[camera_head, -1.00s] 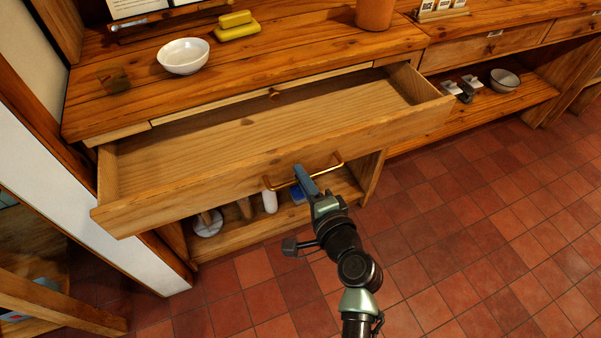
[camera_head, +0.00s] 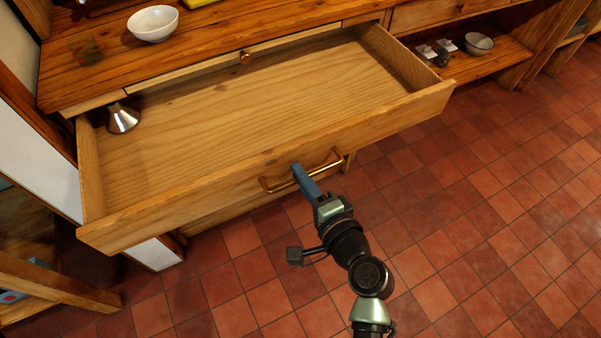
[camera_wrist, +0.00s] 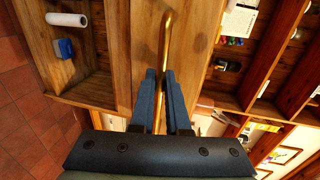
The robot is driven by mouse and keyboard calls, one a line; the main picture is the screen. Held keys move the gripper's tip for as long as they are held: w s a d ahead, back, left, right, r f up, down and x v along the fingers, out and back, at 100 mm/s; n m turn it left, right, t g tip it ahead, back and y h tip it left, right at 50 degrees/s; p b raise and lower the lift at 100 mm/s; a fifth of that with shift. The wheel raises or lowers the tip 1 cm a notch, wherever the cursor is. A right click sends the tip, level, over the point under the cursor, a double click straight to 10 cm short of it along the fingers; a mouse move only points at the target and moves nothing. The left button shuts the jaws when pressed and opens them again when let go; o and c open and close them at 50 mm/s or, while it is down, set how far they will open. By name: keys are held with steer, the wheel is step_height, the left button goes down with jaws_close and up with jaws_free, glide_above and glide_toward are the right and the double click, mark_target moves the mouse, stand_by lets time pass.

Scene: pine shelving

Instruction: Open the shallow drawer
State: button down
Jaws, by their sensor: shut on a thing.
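The shallow drawer (camera_head: 240,115) stands pulled far out from under the wooden counter in the head view. Its inside shows, with a metal cone-shaped item (camera_head: 123,118) at its back left corner. A brass bar handle (camera_head: 327,166) is on its front panel.
A white bowl (camera_head: 153,24) stands on the counter (camera_head: 200,55). A small round knob (camera_head: 245,58) is behind the drawer. A lower shelf (camera_head: 490,62) at the right holds another bowl (camera_head: 479,43). The red tiled floor (camera_head: 480,200) in front is clear.

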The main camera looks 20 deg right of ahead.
steer(key=c, duration=1.2)
jaws_free()
steer(key=v, duration=1.3)
